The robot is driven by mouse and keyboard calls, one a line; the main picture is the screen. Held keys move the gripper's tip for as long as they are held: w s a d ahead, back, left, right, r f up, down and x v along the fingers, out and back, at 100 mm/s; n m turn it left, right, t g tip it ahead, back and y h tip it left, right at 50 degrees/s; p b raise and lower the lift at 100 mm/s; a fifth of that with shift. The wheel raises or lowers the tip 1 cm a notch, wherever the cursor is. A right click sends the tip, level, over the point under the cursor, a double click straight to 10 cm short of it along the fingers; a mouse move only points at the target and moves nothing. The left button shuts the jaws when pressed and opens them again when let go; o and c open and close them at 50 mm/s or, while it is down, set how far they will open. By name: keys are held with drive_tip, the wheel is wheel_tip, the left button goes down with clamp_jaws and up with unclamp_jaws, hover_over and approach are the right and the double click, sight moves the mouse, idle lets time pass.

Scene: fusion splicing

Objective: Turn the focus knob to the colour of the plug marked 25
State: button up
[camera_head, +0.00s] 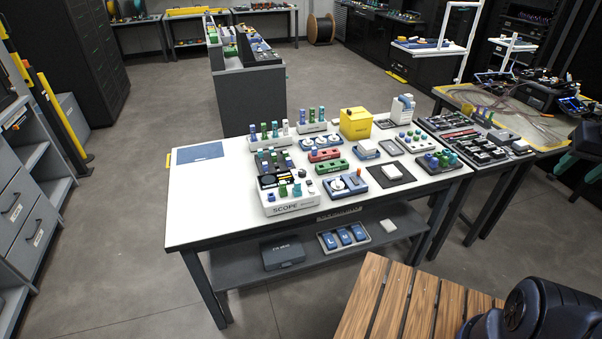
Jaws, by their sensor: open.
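A white box labelled SCOPE (285,208) stands near the front edge of the white table, with a dark round part on top and blue and green knobs or plugs on its front. I cannot tell which of these is the focus knob or where it points. Upright green, blue and white plugs stand in a rack (270,143) behind the scope and in a second rack (318,127) to its right. More plugs stand in a tray (437,169) at the table's right. No number 25 is legible. My gripper is not in view.
The white table (205,205) is clear on its left except for a blue mat (201,151). A yellow box (355,123) stands at its back. A lower shelf (235,277) holds a dark case (283,253). A slatted wooden surface (375,300) is in front.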

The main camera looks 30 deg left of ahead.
drive_tip(key=shift+o, duration=0.2)
drive_tip(key=shift+o, duration=0.4)
drive_tip(key=w+a+r+n+g, duration=0.1)
drive_tip(key=w+a+r+n, duration=0.1)
drive_tip(key=w+a+n, duration=0.75)
drive_tip(key=w+a+f+n+g, duration=0.1)
drive_tip(key=w+a+f+n, duration=0.1)
drive_tip(key=w+a, duration=0.6)
drive_tip(key=w+a+f+n, duration=0.2)
drive_tip(key=w+a, duration=0.3)
drive_tip(key=a, duration=0.7)
drive_tip(key=n+g, duration=0.3)
drive_tip(key=n, duration=0.9)
approach(302, 171)
wheel_tip(302, 171, down, 9)
drive_tip(key=shift+s+r, duration=0.15)
